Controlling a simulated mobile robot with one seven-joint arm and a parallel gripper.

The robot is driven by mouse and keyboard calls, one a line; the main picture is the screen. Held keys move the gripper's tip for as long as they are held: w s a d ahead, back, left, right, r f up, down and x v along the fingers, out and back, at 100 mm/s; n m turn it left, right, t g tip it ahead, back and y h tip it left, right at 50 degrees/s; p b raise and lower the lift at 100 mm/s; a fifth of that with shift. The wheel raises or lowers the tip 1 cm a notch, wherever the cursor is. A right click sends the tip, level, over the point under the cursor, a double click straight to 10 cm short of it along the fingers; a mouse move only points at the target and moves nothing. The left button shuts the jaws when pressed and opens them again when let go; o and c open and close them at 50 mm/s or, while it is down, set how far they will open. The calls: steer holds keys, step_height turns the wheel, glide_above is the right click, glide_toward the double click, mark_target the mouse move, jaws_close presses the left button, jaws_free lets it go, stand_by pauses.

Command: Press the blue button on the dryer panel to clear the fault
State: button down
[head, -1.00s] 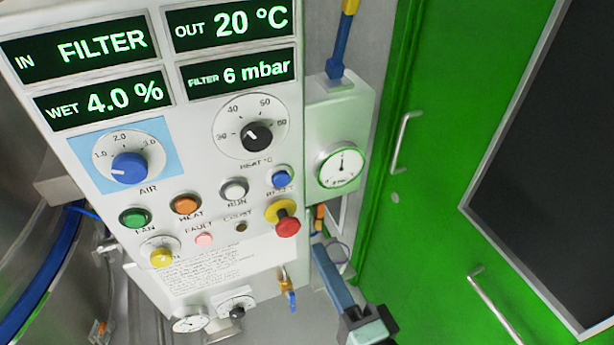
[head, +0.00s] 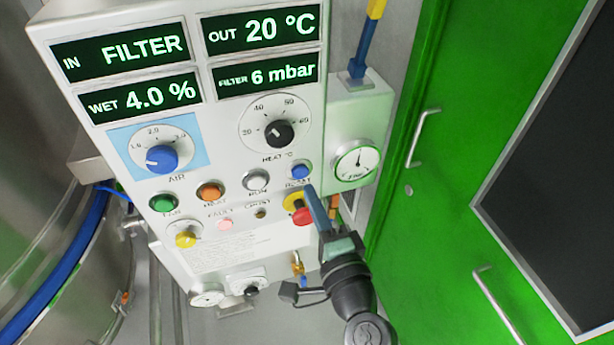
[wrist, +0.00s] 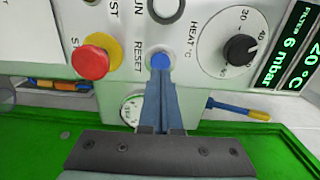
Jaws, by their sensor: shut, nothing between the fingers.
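The dryer panel (head: 232,140) is a white box with green-lit displays, knobs and buttons. The blue button (head: 300,169), labelled RESET, sits at its right side, above the red emergency stop (head: 302,214). In the wrist view the blue button (wrist: 161,61) shows just beyond the fingertips. My gripper (head: 312,190) is shut and empty, its fingers pointing up at the button. In the wrist view my gripper (wrist: 160,74) lines up with the button's lower edge. I cannot tell whether the tips touch it. The FAULT lamp (head: 225,224) is pale pink.
The red stop on its yellow collar (wrist: 93,58) is close to the left of my fingers in the wrist view. A pressure gauge (head: 355,162) is right of the panel. A green door (head: 440,220) with handles is further right. A steel vessel (head: 50,240) stands left.

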mark_target(301, 174)
steer(key=shift+p+x, duration=0.35)
steer(key=shift+x, duration=1.35)
steer(key=shift+w, duration=0.1)
